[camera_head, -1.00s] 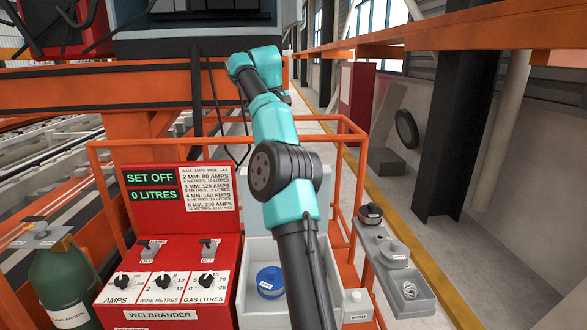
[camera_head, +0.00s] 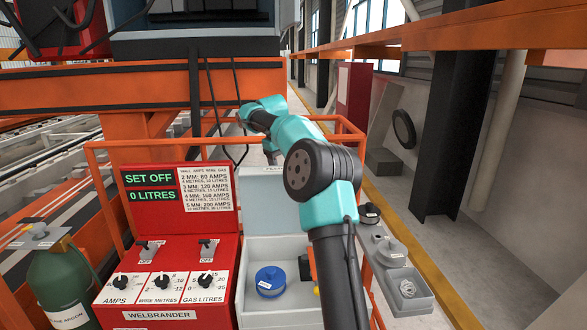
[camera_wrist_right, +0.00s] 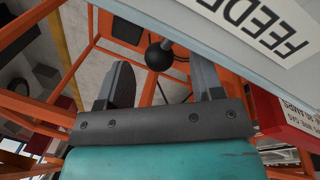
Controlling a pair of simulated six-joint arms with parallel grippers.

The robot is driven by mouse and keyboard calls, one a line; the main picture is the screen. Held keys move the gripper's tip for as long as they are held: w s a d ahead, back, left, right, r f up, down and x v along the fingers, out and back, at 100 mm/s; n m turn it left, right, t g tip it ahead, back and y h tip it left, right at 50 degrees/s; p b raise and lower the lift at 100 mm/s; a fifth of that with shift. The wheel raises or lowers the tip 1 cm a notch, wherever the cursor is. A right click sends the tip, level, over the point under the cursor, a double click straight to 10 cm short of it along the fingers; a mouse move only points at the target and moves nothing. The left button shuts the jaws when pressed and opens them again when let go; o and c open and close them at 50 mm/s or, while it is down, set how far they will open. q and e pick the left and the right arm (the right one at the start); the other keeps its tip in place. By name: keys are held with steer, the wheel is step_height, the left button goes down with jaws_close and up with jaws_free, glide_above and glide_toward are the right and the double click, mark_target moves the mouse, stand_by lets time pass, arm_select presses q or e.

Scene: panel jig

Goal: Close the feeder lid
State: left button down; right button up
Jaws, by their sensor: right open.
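The feeder lid (camera_head: 272,207) is a pale grey panel standing upright, open, at the back of the white feeder box (camera_head: 241,290). A blue spool (camera_head: 270,280) lies inside the box. In the right wrist view the lid (camera_wrist_right: 215,30) crosses the top right, with large lettering on it and a black ball knob (camera_wrist_right: 159,55) at its edge. My right gripper (camera_wrist_right: 162,82) is open, with the knob between and just beyond its fingertips; I cannot tell whether they touch. My left gripper is not in view.
The red welder panel (camera_head: 165,285) with knobs and switches stands left of the feeder. An orange rail frame (camera_head: 100,200) surrounds the station. A grey side tray (camera_head: 408,290) with small parts is at right, and a green gas cylinder (camera_head: 65,285) at left.

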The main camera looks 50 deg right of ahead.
steer(key=shift+d+f, duration=0.2)
steer(key=shift+f, duration=0.85)
jaws_close()
